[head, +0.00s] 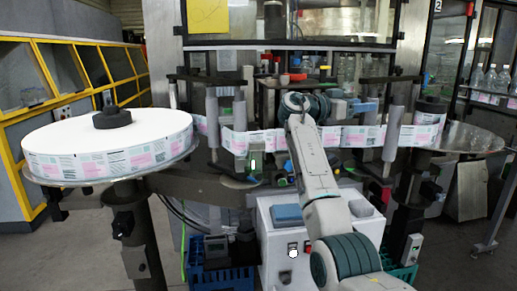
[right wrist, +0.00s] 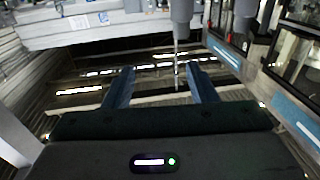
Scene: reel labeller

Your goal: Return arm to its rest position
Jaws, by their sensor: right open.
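My right arm (head: 318,180) comes in from the lower right of the head view and reaches up to the front of the labelling machine. Its wrist bends to the right in front of the label web (head: 350,136). My right gripper (right wrist: 160,86) is open in the right wrist view, with two blue-grey fingers apart and nothing between them. In the head view the gripper is small and partly hard to make out against the machine. My left arm and gripper are not in view.
A large white label reel (head: 70,140) stands at the left, with a dark hub (head: 112,118). A round metal disc (head: 468,138) is at the right. A white control box (head: 282,240) stands below the arm. Bottles (head: 490,78) stand on a conveyor at far right.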

